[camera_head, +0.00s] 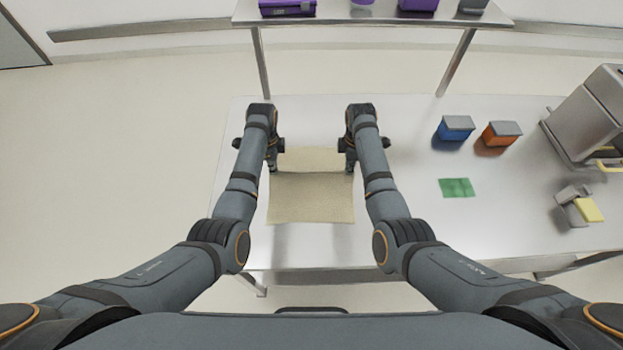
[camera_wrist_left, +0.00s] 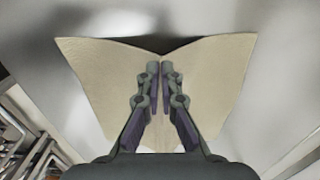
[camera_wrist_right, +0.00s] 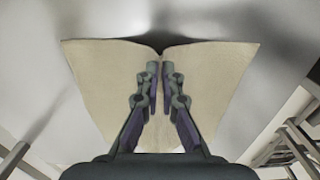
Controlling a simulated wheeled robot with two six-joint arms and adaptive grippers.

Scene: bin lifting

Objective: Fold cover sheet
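The beige cover sheet (camera_head: 311,198) hangs or lies between my two arms over the white table. A crease runs across it, with a smaller flap behind and a larger part nearer me. My left gripper (camera_head: 272,168) is at its left edge, and my right gripper (camera_head: 350,168) is at its right edge. In the left wrist view the fingers (camera_wrist_left: 160,75) are closed together with the sheet (camera_wrist_left: 98,75) pinched at a dip between them. The right wrist view shows the same for the right fingers (camera_wrist_right: 160,75) and the sheet (camera_wrist_right: 100,78).
On the white table (camera_head: 400,130) to the right are a blue bin (camera_head: 454,130), an orange bin (camera_head: 499,136), a green cloth (camera_head: 457,188) and a grey device with a yellow part (camera_head: 588,210). A large grey machine (camera_head: 590,115) stands far right. A shelf (camera_head: 370,14) spans the back.

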